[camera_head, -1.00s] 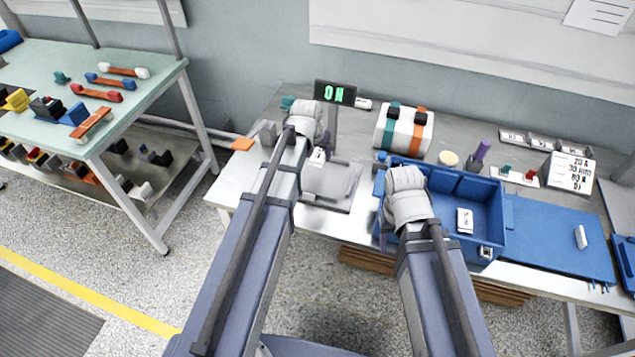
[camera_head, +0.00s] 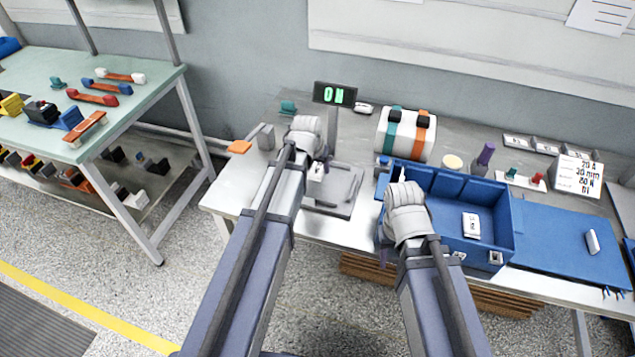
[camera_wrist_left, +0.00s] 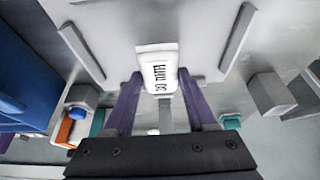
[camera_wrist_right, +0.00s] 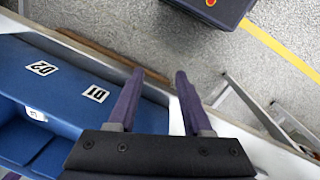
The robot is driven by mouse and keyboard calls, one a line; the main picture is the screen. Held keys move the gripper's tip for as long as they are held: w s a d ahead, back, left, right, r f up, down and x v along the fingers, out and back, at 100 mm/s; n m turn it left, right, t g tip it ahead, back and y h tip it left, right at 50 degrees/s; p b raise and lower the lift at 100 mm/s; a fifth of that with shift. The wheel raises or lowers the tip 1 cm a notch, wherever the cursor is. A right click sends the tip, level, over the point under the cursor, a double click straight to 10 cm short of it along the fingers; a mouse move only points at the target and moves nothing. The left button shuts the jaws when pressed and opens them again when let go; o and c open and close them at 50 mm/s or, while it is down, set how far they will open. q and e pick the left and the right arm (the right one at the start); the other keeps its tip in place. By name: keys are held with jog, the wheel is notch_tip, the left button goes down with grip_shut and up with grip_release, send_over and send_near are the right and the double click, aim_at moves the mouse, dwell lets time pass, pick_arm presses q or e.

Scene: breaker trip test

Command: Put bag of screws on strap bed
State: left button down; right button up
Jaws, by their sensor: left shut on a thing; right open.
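A small white packet with black print, which looks like the bag of screws (camera_wrist_left: 157,72), is between the purple fingers of my left gripper (camera_wrist_left: 158,84), which is shut on it. The packet also shows in the head view (camera_head: 317,172), at the grey plate with raised side rails (camera_head: 345,183). This plate appears to be the strap bed, also in the left wrist view (camera_wrist_left: 205,35). I cannot tell whether the packet touches it. My right gripper (camera_wrist_right: 159,73) is open and empty by the blue tote's labelled front wall (camera_wrist_right: 60,75). Its fingertips are mostly hidden in the head view.
The blue tote (camera_head: 510,232) holds another white packet (camera_head: 471,225). Behind are a drum with teal and orange straps (camera_head: 405,136) and a display (camera_head: 335,94) reading 0 N. An orange paddle (camera_head: 239,147) juts at left. A blue mat (camera_head: 560,235) lies right.

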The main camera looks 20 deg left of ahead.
aim_at(317, 172)
pick_arm(q)
jog(key=shift+f, duration=0.1)
notch_tip(317, 172, down, 4)
jog(key=b, duration=0.3)
jog(key=shift+b, duration=0.3)
jog(key=shift+r, duration=0.2)
jog(key=shift+f, duration=0.15)
jog(key=shift+c, duration=1)
grip_release()
